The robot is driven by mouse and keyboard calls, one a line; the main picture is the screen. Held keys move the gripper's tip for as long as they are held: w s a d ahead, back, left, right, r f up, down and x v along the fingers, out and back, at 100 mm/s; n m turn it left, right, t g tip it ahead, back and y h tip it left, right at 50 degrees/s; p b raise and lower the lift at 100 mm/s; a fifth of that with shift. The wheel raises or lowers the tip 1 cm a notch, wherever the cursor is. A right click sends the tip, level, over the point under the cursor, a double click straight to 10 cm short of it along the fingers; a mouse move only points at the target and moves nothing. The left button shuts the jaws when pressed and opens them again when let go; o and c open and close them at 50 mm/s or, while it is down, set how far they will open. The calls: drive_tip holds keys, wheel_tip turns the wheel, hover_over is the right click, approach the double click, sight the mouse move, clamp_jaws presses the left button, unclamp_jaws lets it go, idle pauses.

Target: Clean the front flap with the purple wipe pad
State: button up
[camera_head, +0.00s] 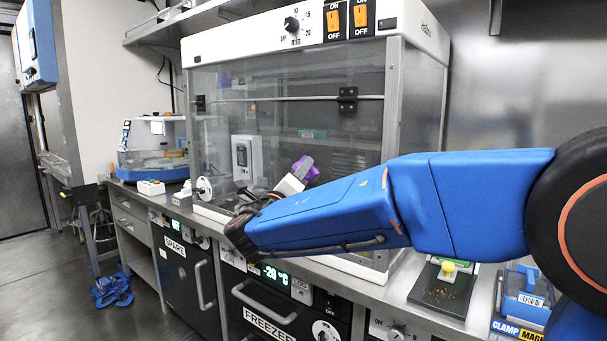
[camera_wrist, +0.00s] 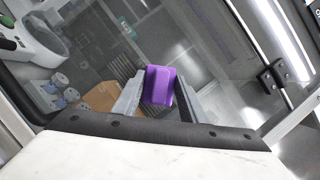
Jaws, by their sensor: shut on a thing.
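The purple wipe pad (camera_head: 307,167) is held at the end of my blue arm, in front of the cabinet's clear front flap (camera_head: 290,125). In the wrist view the purple pad (camera_wrist: 160,86) sits between the two grey fingers of my gripper (camera_wrist: 158,95), which is shut on it. The front flap fills much of the wrist view, with its hinge (camera_wrist: 271,76) at the right. The pad is close to the pane; I cannot tell whether it touches. My arm hides the lower right part of the flap in the head view.
A blue-based device (camera_head: 153,160) stands at the left of the bench. A scale-like tray (camera_head: 443,287) and a blue clamp device (camera_head: 523,295) stand at the right front. Freezer drawers (camera_head: 283,305) lie below the bench. Blue cloth-like items (camera_head: 112,290) lie on the floor.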

drive_tip(key=shift+s+d+r, duration=0.15)
drive_tip(key=shift+s+d, duration=0.9)
drive_tip(key=shift+d, duration=0.3)
drive_tip(key=shift+s+d+r, duration=0.1)
drive_tip(key=shift+s+d, duration=0.9)
drive_tip(key=shift+d, duration=0.35)
drive_tip(key=shift+a, duration=0.1)
drive_tip(key=w+a, duration=0.6)
drive_tip(key=a, duration=0.1)
drive_tip(key=shift+w+a, duration=0.15)
drive_tip(key=shift+a, duration=0.15)
idle(1.0)
drive_tip(key=shift+s+a, duration=0.95)
drive_tip(key=shift+s, duration=0.25)
drive_tip(key=shift+s+a, duration=0.9)
drive_tip(key=shift+s, duration=0.25)
